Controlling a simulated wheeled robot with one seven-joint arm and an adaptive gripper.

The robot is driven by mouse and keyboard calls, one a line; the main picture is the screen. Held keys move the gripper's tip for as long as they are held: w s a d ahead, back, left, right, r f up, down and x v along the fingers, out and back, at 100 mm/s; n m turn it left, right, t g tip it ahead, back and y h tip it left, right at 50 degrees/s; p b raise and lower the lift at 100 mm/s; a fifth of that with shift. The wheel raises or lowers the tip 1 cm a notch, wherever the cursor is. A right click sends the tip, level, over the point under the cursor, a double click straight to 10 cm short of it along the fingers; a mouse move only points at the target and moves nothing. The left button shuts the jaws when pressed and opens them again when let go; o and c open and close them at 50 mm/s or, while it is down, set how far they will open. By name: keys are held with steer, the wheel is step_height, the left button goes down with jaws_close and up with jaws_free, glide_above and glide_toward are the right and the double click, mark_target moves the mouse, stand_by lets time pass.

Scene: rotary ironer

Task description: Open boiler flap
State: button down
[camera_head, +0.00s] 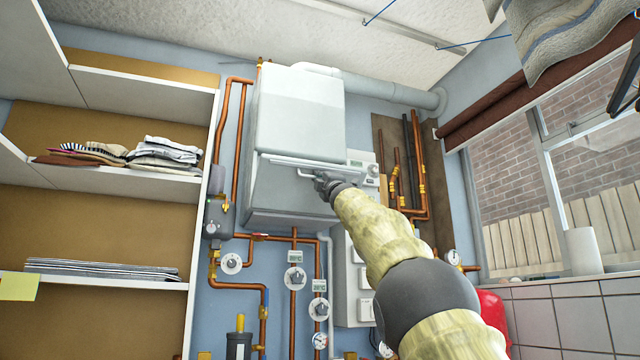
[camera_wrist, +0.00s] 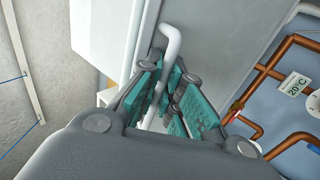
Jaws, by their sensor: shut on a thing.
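The boiler (camera_head: 300,110) hangs high on the wall, with a pale upper front and a greyer lower face (camera_head: 280,195). I cannot tell which of these faces is the flap, or whether it stands ajar. A white bar handle (camera_head: 305,175) sits just below the lip between them. My gripper (camera_head: 322,182) is at the handle's right part. In the wrist view, the bent white handle (camera_wrist: 172,45) runs down between the teal finger pads of my gripper (camera_wrist: 168,95), which is shut on it. The handle's lower part is partly hidden by the fingers.
Copper pipes with valves (camera_head: 295,275) run below the boiler, and more pipes (camera_head: 415,170) stand to its right. A control panel (camera_head: 363,165) is right of my gripper. Shelves with folded cloth (camera_head: 165,150) stand left. A window (camera_head: 530,160) is at right.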

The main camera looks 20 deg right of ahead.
step_height(320, 180, down, 7)
steer(key=s+b, duration=0.1)
steer(key=b, duration=0.6)
steer(key=shift+f, duration=0.2)
steer(key=shift+s, duration=0.1)
steer(key=c, duration=1.9)
jaws_free()
steer(key=shift+s, duration=0.1)
steer(key=shift+o, duration=0.2)
